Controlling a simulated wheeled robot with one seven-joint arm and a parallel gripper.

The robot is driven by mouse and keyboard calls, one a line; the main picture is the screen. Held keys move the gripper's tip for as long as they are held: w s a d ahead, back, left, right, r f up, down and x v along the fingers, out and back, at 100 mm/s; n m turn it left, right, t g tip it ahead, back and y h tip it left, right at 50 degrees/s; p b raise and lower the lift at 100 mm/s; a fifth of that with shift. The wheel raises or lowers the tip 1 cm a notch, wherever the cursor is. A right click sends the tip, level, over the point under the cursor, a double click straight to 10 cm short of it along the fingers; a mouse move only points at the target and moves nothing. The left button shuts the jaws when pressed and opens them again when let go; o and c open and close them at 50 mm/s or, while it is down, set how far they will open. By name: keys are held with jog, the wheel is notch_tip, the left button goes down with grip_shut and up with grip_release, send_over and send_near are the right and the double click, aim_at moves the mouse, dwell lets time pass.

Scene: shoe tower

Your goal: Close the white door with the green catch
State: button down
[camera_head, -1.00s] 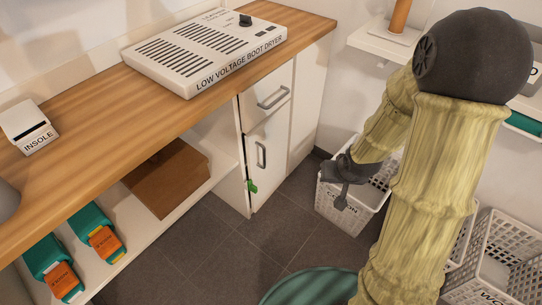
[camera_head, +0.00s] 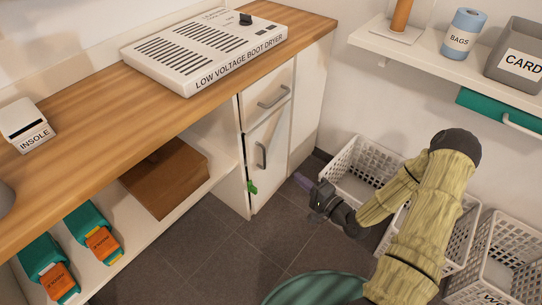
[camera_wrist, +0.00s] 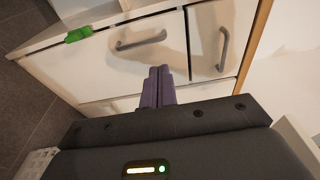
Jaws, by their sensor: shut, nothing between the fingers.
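The white door (camera_head: 270,160) is on the cabinet front below a drawer, with a grey bar handle (camera_head: 261,156). A thin dark gap shows along its left edge, so it looks slightly ajar. The green catch (camera_head: 252,187) sits low on that edge. In the wrist view the door (camera_wrist: 105,70) lies ahead, with the green catch (camera_wrist: 78,35) at upper left. My gripper (camera_head: 302,181) is shut and empty, in front of and to the right of the door, apart from it in the head view. Its purple fingers (camera_wrist: 158,85) point towards the cabinet front in the wrist view.
The drawer (camera_head: 266,95) above looks closed. White baskets (camera_head: 362,172) stand along the right wall, close behind my gripper. The dark floor (camera_head: 205,235) before the cabinet is free.

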aim_at(264, 150)
dwell(0.3)
jog(key=b+x, duration=0.5)
jog(key=x, duration=0.9)
jog(key=shift+w+a+r, duration=0.1)
jog(key=shift+w+a, duration=0.2)
jog(key=shift+a, duration=0.05)
jog(key=shift+s, duration=0.1)
